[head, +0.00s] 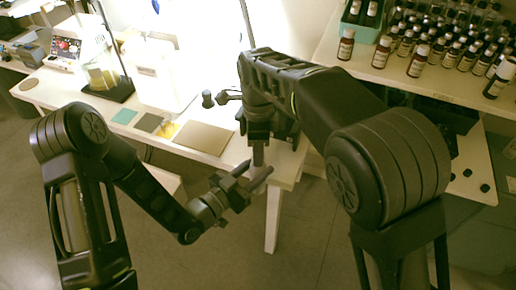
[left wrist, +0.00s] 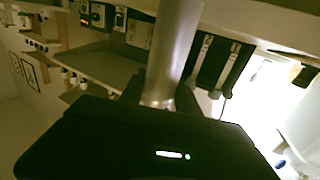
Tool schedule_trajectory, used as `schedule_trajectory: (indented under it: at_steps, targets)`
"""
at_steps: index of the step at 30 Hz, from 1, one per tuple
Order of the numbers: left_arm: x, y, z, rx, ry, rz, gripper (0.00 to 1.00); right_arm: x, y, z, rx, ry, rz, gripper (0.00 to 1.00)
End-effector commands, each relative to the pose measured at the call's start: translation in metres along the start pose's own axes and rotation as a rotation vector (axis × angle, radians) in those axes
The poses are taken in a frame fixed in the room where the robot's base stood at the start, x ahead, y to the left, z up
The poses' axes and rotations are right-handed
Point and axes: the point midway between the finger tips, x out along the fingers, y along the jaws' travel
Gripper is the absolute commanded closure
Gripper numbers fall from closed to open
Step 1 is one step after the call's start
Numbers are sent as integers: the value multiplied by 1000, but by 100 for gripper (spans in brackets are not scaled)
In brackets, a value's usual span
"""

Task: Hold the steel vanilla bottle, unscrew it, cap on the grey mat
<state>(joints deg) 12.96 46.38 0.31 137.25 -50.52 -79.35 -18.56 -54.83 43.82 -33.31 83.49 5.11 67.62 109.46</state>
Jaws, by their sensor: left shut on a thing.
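The steel bottle (head: 258,153) is upright between my two grippers, in front of the white table's edge. My left gripper (head: 246,181) is shut on it from below left. In the left wrist view the bottle (left wrist: 174,50) is a smooth metal cylinder rising from between the fingers. My right gripper (head: 258,130) points down right over the bottle's top. It hides the cap, and I cannot tell whether its fingers are closed on it. A small dark grey mat (head: 148,122) lies on the white table, beside a teal mat (head: 124,115).
A larger tan-grey board (head: 203,138) lies near the white table's (head: 50,92) front edge. A dark stand (head: 110,90) is behind the mats. A shelf (head: 345,80) at right holds many dark bottles (head: 415,62) and a green crate (head: 352,32). The floor below the grippers is clear.

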Motion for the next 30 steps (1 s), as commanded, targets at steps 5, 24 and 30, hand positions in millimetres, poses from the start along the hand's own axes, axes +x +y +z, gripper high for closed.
schedule_trajectory:
  at_steps: [5,24,30]
  targets:
    - [0,0,0,0,1,0,100,0,0,0,0,0,0,82]
    - [0,0,0,0,1,0,100,0,0,0,-64,-2,2,100]
    - [0,0,0,0,1,0,100,0,0,-1,-472,-4,1,100]
